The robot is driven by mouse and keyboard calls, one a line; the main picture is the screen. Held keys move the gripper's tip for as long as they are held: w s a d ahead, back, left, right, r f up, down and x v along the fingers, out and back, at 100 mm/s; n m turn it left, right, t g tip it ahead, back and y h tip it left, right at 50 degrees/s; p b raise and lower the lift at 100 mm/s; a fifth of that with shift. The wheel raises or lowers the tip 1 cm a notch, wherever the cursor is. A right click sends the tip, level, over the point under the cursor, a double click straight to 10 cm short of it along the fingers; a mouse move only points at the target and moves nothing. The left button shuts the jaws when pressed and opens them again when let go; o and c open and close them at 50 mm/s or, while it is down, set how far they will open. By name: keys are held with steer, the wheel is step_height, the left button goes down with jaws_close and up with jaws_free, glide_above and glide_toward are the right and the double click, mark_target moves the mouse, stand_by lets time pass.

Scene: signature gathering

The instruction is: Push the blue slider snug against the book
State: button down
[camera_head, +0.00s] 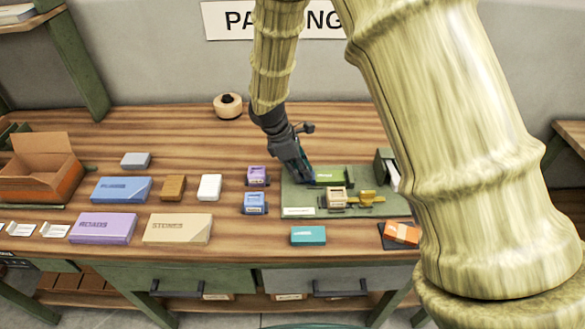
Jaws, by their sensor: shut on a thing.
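A green book-like block (330,174) with pale lettering lies on the back part of a green board (292,200). My gripper (306,177) points down at the left end of this block. It is shut on the green block, though the contact is small and partly hidden by the dark fingers. A blue box-shaped piece (255,203) stands on the table just left of the board, apart from the block and my gripper. I cannot tell whether it is the blue slider. No other clear blue slider shows on the board.
A purple piece (257,175) stands behind the blue one. A teal box (308,235) and an orange box (402,233) lie near the front. My arm covers the right side.

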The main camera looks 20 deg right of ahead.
steer(key=shift+s+d+r, duration=0.1)
steer(key=shift+s+d, duration=0.05)
steer(key=shift+d, duration=0.55)
steer(key=c, duration=1.3)
jaws_free()
steer(key=shift+s+d, duration=0.1)
steer(key=shift+d, duration=0.05)
steer(key=shift+a, duration=0.25)
steer(key=v, duration=1.1)
steer(key=shift+r, duration=0.45)
